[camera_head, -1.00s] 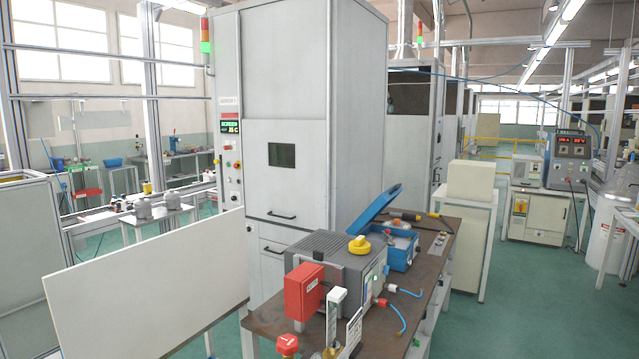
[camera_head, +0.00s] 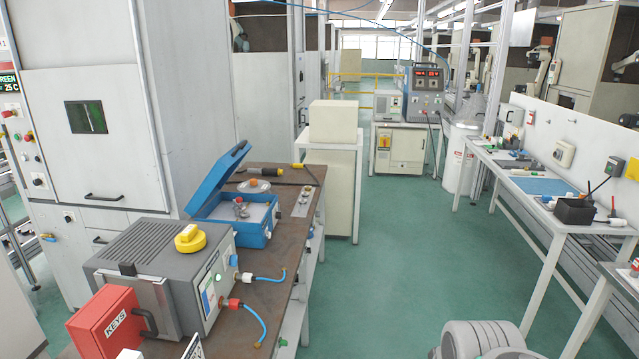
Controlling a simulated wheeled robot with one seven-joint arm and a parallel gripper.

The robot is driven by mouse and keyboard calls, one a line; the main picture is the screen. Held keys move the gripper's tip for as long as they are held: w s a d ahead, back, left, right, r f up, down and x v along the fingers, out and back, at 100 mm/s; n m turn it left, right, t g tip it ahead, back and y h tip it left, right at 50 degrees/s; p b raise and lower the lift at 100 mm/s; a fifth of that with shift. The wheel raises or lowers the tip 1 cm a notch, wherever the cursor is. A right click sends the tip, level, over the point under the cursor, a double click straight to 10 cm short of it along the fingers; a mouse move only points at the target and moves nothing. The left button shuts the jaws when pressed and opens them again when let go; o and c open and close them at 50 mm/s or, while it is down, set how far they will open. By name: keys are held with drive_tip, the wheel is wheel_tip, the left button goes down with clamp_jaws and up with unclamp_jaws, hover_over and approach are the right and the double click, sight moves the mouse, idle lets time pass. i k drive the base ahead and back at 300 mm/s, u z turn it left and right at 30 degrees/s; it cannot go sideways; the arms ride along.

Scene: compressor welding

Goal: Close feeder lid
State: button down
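The blue feeder box (camera_head: 259,222) stands on the brown bench top, left of the picture's centre. Its blue lid (camera_head: 217,181) is open, hinged at the box's left side and tilted up to the right. Inside the box a light-coloured panel with metal fittings (camera_head: 240,208) shows. My gripper is not in view, and nothing touches the lid.
A grey machine (camera_head: 150,272) with a yellow knob and blue hoses stands in front of the feeder, beside a red key box (camera_head: 108,322). A tool with a yellow end (camera_head: 298,168) lies behind. A tall cabinet (camera_head: 105,125) rises at left. The green floor (camera_head: 400,260) is open to the right.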

sight(221, 173)
drive_tip(key=i, duration=3.45)
drive_tip(key=u, duration=2.7)
